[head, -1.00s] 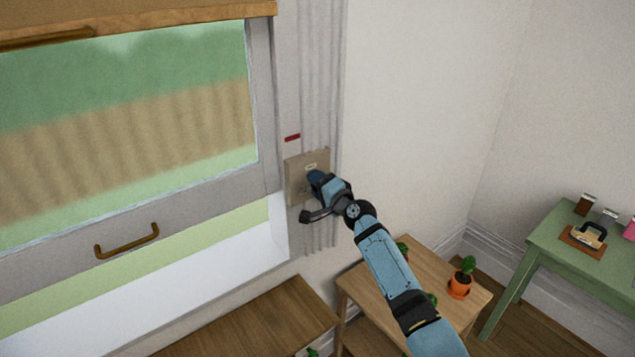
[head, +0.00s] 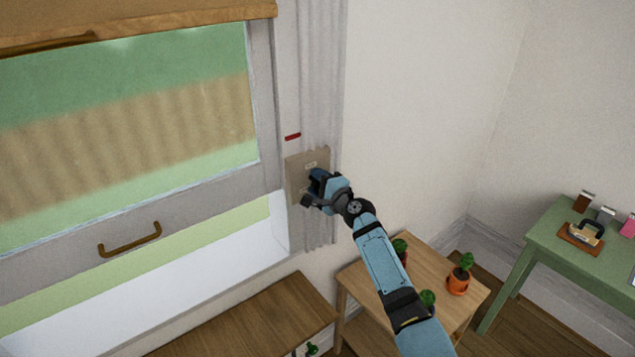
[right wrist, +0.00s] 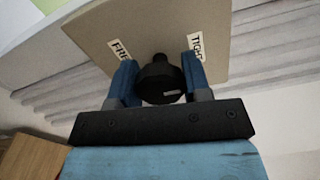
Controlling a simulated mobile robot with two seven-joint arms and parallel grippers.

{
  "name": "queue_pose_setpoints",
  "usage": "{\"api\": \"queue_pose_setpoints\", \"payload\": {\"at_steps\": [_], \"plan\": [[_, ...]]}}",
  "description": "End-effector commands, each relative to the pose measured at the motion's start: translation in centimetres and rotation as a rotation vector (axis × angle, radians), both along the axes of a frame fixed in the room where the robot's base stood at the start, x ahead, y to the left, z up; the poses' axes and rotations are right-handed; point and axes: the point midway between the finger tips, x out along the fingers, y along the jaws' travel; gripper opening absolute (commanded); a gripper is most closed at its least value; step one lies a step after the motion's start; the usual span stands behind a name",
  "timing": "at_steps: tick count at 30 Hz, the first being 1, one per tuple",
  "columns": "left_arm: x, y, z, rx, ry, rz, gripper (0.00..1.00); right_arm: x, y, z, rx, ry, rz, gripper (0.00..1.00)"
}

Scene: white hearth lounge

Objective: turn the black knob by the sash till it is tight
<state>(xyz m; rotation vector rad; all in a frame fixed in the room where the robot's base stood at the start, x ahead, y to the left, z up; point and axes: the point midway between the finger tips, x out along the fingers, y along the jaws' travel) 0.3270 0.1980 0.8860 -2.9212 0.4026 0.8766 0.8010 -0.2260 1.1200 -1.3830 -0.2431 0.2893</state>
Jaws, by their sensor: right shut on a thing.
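The black knob (right wrist: 160,82) sits on a beige plate (right wrist: 140,30) and shows best in the right wrist view. The plate has a FREE label (right wrist: 120,50) on the left and a TIGHT label (right wrist: 196,44) on the right. A small nub on the knob points up between the two labels. My right gripper (right wrist: 157,85) is shut on the knob, one blue finger on each side. In the head view, my right gripper (head: 318,185) covers the knob in front of the plate (head: 295,165). The window sash (head: 200,205) is left of it. My left gripper is out of view.
A brown handle (head: 130,243) is on the sash. A red mark (head: 292,137) is on the wall above the plate. Below stand a dark wooden bench (head: 250,320) and a small table (head: 365,275) with potted plants. A green table (head: 560,255) is at the right.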

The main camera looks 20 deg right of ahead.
Motion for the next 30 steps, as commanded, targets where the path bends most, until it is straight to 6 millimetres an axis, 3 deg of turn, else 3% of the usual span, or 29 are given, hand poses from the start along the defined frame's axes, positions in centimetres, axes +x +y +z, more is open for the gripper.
{"api": "queue_pose_setpoints", "payload": {"at_steps": [7,8,10,11,22,30], "plan": [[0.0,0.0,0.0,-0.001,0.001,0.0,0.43,0.0,0.1,-0.1,0.002,0.001,0.001,0.2],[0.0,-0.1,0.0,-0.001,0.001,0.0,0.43,0.0,0.1,-0.1,0.002,0.001,0.001,0.51],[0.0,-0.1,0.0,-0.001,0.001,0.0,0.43,0.0,0.1,-0.1,0.002,0.001,0.001,0.67],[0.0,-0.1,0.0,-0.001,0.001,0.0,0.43,0.0,0.0,-0.1,0.002,0.001,0.001,0.7],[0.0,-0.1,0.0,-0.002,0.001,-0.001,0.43,-0.7,-0.3,-0.1,0.0,0.0,0.0,0.7],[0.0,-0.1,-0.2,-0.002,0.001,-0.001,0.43,-5.8,-2.1,-0.2,-0.001,0.001,-0.001,0.7]]}}
